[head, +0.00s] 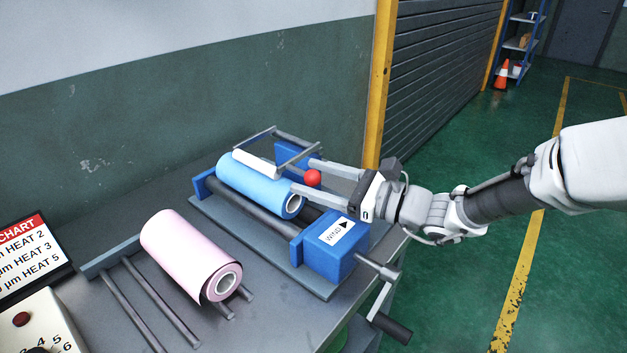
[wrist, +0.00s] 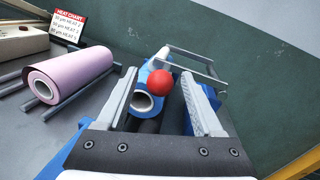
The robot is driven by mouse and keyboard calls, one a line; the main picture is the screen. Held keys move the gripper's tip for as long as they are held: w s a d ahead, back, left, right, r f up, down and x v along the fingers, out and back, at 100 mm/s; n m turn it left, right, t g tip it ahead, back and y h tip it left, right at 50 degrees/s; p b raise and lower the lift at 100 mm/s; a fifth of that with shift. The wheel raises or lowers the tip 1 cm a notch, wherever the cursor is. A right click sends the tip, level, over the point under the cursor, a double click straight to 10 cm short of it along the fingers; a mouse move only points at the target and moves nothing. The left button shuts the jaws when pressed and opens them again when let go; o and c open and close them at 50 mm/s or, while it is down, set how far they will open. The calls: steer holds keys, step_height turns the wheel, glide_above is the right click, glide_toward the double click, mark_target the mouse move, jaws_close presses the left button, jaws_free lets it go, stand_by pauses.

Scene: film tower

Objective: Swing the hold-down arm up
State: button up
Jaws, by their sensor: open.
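The hold-down arm (head: 293,161) is a grey metal frame with a white roller (head: 257,163) and a red ball knob (head: 313,178). Its white roller lies along the top of the blue film roll (head: 262,188), so the arm is down. My gripper (head: 306,176) is open, with one finger on each side of the red knob. In the wrist view the red knob (wrist: 160,84) shows between the two fingers (wrist: 162,85), with a visible gap to the right finger. Whether the left finger touches it I cannot tell.
The blue winder (head: 332,248) has a crank handle (head: 390,325) sticking out at the bench's front right. A pink roll (head: 190,256) rests on grey rails at left. A heat chart (head: 35,250) and control box (head: 38,325) stand at far left. A wall rises behind.

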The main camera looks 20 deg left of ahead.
steer(key=shift+a, duration=0.15)
jaws_close()
stand_by(0.4)
stand_by(1.0)
